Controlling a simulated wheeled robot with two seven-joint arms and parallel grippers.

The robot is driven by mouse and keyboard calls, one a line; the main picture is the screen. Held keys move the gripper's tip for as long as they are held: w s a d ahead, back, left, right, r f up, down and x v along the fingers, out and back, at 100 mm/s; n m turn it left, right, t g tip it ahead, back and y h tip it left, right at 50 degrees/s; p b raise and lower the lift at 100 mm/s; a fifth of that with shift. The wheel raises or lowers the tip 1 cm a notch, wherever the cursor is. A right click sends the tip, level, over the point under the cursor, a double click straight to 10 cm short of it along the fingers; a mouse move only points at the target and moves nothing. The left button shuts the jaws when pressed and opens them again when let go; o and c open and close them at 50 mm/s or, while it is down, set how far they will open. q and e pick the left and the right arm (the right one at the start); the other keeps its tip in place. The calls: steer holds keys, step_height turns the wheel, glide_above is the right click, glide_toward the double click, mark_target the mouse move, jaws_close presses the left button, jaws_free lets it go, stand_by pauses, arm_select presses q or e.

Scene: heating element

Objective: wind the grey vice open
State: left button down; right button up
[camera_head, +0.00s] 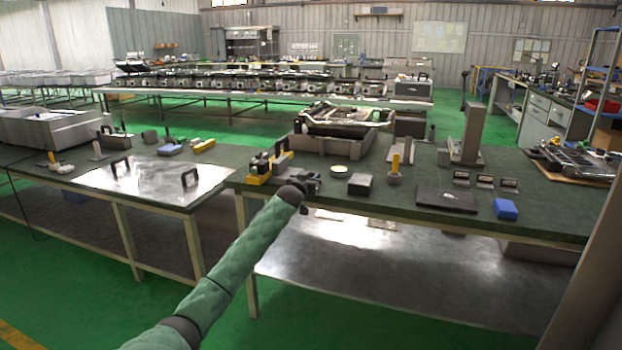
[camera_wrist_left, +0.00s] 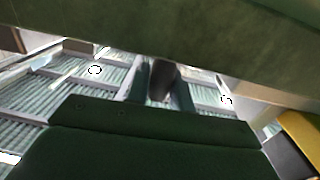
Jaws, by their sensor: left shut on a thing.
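A blocky dark-grey device with yellow parts (camera_head: 262,170), which looks like the vice, stands at the front edge of the green-topped bench, just left of my left gripper. My left gripper (camera_head: 312,183) is at the bench's front edge, and its hand hides part of what lies behind it. In the left wrist view the two fingers (camera_wrist_left: 163,88) are closed on a dark rounded piece (camera_wrist_left: 164,77), which looks like the vice's handle. How far the jaws of the vice stand apart is too small to tell. My right gripper is in neither view.
The bench (camera_head: 420,205) carries a small round tin (camera_head: 339,170), a dark block (camera_head: 360,184), a yellow-handled tool (camera_head: 395,164), a flat black case (camera_head: 446,199) and a blue block (camera_head: 506,209). A grey tray (camera_head: 325,145) stands behind. A metal plate (camera_head: 150,182) lies left.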

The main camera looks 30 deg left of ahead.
arm_select(q)
steer(key=shift+d+n+g+y+b, duration=0.25)
steer(key=shift+n+y, duration=0.25)
steer(key=shift+y, duration=0.25)
steer(key=shift+d+n+g+y+b, duration=0.1)
steer(key=shift+d+n+g+y, duration=0.1)
steer(key=shift+n+y, duration=0.45)
steer(key=shift+w+d+n+g+y+b, duration=0.1)
steer(key=shift+d+n+g+y+b, duration=0.15)
steer(key=shift+n+g+y+b, duration=0.6)
